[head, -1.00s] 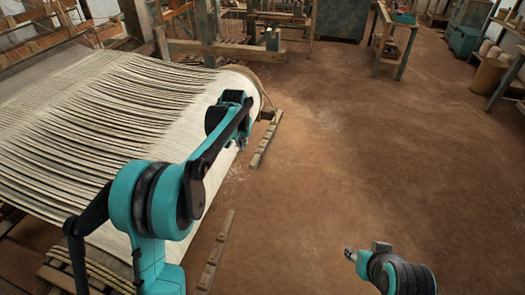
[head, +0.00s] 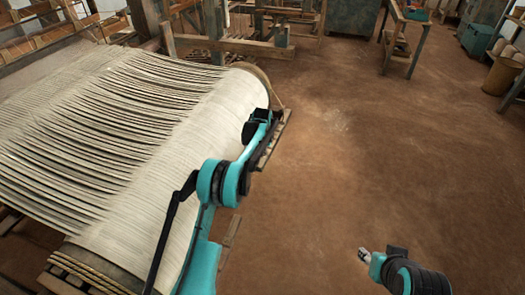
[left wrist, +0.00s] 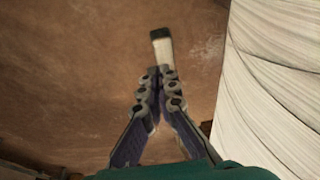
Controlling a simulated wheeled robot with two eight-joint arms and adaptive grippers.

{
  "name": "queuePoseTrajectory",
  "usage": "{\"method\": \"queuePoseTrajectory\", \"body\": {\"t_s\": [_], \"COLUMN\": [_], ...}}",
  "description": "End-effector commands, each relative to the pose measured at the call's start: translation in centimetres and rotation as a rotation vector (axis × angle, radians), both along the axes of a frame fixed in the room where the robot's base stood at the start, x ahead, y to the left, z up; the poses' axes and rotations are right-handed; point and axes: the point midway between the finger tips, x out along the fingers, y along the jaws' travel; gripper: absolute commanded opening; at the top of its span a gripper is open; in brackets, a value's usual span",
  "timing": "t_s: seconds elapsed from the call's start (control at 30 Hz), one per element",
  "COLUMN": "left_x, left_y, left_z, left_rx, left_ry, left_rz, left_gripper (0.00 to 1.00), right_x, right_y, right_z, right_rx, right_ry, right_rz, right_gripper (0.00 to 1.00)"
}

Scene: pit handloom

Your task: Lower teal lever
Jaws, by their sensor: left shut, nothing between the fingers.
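I cannot make out a teal lever for certain in either view. In the left wrist view my left gripper (left wrist: 156,82) is shut, its fingertips together and nothing between them. Just beyond the tips is a short pale bar (left wrist: 162,48) with a dark end, in line with the fingers; I cannot tell whether they touch it. In the head view my left arm's dark end (head: 257,128) is beside the right end of the loom's white roll, and the fingers are hard to see. My right gripper (head: 364,254) is low at the right over bare floor, too small to read.
The loom's white threads (head: 100,130) fill the left, wrapping over a roll whose edge also shows in the left wrist view (left wrist: 275,70). Wooden beams (head: 225,46) stand behind it. A slatted strip (head: 275,140) lies by my left wrist. The brown floor (head: 380,150) is open to the right.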

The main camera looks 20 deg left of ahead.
Motion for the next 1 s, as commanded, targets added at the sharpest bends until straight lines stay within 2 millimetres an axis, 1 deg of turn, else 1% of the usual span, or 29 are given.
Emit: {"method": "queuePoseTrajectory", "body": {"t_s": [0.03, 0.1, 0.2, 0.3, 0.47, 0.83, 0.87, 0.93, 1.0], "left_x": [0.3, 0.5, 0.2, 0.0, -0.1, -0.1, -0.2, -0.3, -0.6], "left_y": [0.1, 0.2, 0.5, 0.8, 0.9, 0.9, 0.9, 0.9, 0.9], "left_z": [-1.4, -2.7, -4.1, -5.1, -5.8, -6.0, -6.3, -7.5, -9.2], "left_rx": [0.0, 0.0, 0.0, 0.0, 0.0, 0.0, 0.0, 0.0, 0.0], "left_ry": [0.0, 0.0, 0.0, 0.0, 0.0, 0.0, 0.0, 0.0, 0.0], "left_rz": [0.0, 0.0, 0.001, 0.0, -0.001, 0.0, 0.0, 0.0, 0.0], "left_gripper": [0.0, 0.0, 0.0, 0.0, 0.0, 0.0, 0.0, 0.0, 0.0], "right_x": [0.0, 0.0, 0.0, 0.0, 0.0, 0.0, 0.0, 0.0, 0.0], "right_y": [0.0, 0.0, 0.0, 0.0, 0.0, 0.0, 0.0, 0.0, 0.0], "right_z": [-0.7, -1.1, -1.8, -2.2, -2.4, -2.5, -2.6, -3.2, -4.1], "right_rx": [0.0, 0.0, 0.0, 0.0, 0.0, 0.0, 0.0, 0.0, 0.0], "right_ry": [0.0, 0.0, 0.0, 0.0, 0.0, 0.0, 0.0, 0.0, 0.0], "right_rz": [0.0, 0.0, 0.0, 0.0, 0.0, 0.0, 0.0, 0.0, 0.0], "right_gripper": [0.4, 0.4, 0.4, 0.4, 0.4, 0.4, 0.4, 0.4, 0.4]}}
